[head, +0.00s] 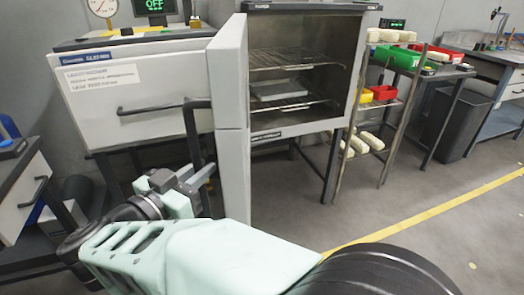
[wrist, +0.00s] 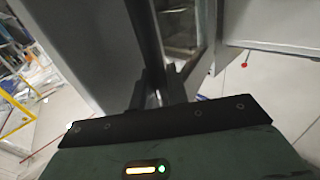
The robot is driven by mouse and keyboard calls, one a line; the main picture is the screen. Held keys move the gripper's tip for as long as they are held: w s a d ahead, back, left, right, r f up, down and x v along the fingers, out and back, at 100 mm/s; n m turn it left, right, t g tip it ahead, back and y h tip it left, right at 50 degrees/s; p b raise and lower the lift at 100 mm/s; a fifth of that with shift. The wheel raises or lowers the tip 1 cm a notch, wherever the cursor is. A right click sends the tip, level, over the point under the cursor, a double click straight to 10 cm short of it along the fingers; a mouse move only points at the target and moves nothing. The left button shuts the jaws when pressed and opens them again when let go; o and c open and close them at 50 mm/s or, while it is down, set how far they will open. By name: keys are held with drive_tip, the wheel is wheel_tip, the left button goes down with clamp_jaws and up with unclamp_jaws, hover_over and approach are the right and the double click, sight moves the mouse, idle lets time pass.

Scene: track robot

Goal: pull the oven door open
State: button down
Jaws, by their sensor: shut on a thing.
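The grey oven (head: 300,131) stands in the middle of the head view with its chamber exposed. Its thick door (head: 231,90) is swung well out to the left and shows nearly edge-on. The dark upright door handle (head: 190,130) is on the door's outer face. My gripper (head: 188,178) is at the handle's lower part, shut on it. In the wrist view the dark handle bar (wrist: 148,45) runs down between the fingers (wrist: 158,97), beside a grey panel. The exact finger contact is partly hidden.
Wire shelves (head: 295,60) hold a flat grey block (head: 278,90) inside the oven. A white cabinet (head: 150,85) with a horizontal handle stands close behind the door on the left. A rack with coloured bins (head: 395,57) is at right. The floor (head: 400,205) in front is clear.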

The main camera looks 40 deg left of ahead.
drive_tip(key=shift+w+a+r, duration=0.1)
drive_tip(key=shift+w+r, duration=0.05)
drive_tip(key=c, duration=1.4)
unclamp_jaws()
drive_tip(key=shift+c, duration=0.2)
drive_tip(key=p+v, duration=0.1)
drive_tip(key=v, duration=1.1)
